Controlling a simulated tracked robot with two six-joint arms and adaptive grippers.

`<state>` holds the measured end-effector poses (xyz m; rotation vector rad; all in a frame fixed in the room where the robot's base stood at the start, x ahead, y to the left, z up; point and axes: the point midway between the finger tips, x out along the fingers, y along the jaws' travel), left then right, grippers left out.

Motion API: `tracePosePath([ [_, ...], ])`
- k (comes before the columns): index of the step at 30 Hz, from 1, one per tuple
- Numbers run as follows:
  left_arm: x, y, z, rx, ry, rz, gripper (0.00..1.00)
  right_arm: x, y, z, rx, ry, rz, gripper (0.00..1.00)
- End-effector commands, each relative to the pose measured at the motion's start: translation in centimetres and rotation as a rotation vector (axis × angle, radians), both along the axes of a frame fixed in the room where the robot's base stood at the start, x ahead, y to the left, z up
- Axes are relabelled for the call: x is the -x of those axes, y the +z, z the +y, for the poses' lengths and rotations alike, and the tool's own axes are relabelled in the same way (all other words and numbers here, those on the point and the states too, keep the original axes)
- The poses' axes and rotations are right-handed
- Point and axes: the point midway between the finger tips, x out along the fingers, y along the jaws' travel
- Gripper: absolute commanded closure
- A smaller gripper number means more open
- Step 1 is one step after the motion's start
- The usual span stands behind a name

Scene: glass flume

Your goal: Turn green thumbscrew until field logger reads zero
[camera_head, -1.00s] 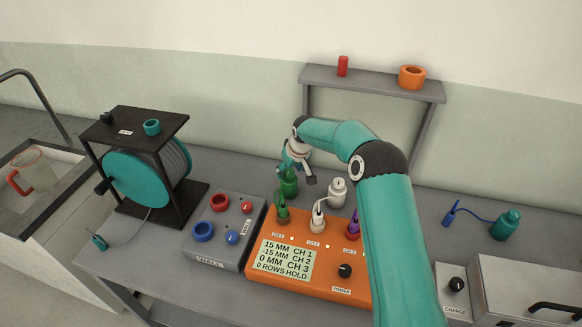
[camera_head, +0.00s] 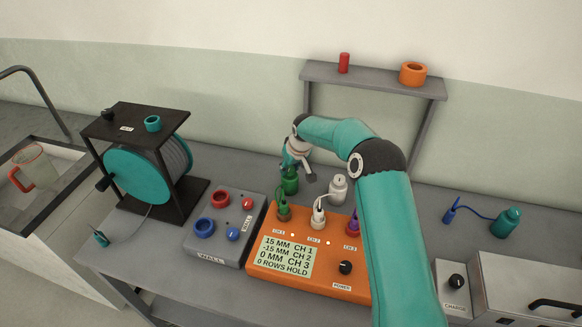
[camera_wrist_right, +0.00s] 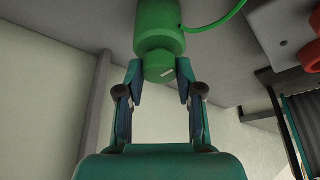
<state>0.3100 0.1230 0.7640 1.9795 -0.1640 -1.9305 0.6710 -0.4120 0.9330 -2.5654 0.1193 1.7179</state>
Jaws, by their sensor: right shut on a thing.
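The green sensor bottle (camera_head: 289,185) stands on the bench behind the orange field logger (camera_head: 310,285). Its round green thumbscrew (camera_wrist_right: 158,68) shows in the right wrist view, with a small pale mark on it. My right gripper (camera_head: 291,166) reaches down over the bottle, and its fingers are shut on the thumbscrew, one on each side, in the wrist view (camera_wrist_right: 158,78). The logger's display (camera_head: 286,257) reads 15 MM CH 1, -15 MM CH 2, 0 MM CH 3, 0 ROWS HOLD. A green plug (camera_head: 283,212) sits in CH 1. My left gripper is out of view.
A white bottle (camera_head: 338,188) stands just right of the green one, its plug (camera_head: 318,218) in CH 2. A grey box with red and blue rings (camera_head: 220,252) and a cable reel (camera_head: 140,177) lie left. A teal bottle (camera_head: 505,223) stands right.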

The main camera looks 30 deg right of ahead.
Motion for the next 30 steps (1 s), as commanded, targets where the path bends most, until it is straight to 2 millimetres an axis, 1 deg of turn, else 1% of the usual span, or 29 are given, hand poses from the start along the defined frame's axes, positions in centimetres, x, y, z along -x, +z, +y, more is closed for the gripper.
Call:
tracePosePath([
  [8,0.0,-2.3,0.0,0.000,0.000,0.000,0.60,-0.1,-0.4,0.1,0.003,-0.108,-0.006,0.99],
  [18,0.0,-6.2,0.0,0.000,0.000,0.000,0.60,-0.2,-0.5,0.3,0.003,-0.377,-0.006,0.99],
  [24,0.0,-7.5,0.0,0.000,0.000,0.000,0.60,-0.2,-0.2,0.4,0.002,-0.542,-0.005,0.99],
  [30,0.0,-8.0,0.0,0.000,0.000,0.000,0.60,-0.3,0.0,0.4,0.001,-0.669,-0.004,0.99],
])
